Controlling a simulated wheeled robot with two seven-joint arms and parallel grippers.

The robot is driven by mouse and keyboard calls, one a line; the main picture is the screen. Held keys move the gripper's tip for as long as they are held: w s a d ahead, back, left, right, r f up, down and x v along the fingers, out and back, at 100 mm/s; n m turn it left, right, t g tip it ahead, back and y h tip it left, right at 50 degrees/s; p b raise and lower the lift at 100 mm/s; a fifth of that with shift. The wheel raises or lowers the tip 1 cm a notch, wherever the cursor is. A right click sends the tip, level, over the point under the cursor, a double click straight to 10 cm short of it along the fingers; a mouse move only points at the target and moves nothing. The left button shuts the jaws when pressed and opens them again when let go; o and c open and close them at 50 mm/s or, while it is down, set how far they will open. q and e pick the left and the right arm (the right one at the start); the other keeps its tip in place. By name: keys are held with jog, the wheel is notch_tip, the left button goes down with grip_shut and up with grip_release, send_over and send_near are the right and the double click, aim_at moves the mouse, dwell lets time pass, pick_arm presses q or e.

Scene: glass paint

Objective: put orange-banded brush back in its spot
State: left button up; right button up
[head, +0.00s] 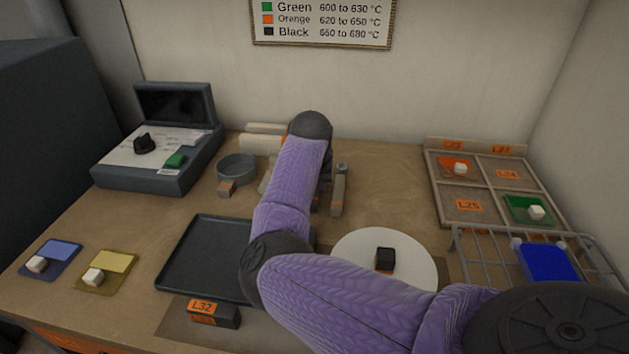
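No brush with an orange band shows clearly. My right arm (291,180) comes in from the lower right, bends at the tray and reaches to the back middle of the table. It hides much of that area. Its dark wrist end (310,125) is above the back of the table. The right gripper is mostly or wholly hidden behind the forearm, so I cannot tell its state or what it holds. Just right of the forearm a narrow tan piece (338,192) with a small orange mark shows; I cannot tell whether it is a brush rest. My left gripper is out of view.
A black tray (205,258) lies left of my arm. A round grey bowl (237,168) and an open case (160,155) stand behind it. A white disc (410,262) bears a black block (385,259). A sectioned tray (436,186) and a wire rack (478,262) are at right.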

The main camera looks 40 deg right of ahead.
jog(key=o, duration=0.5)
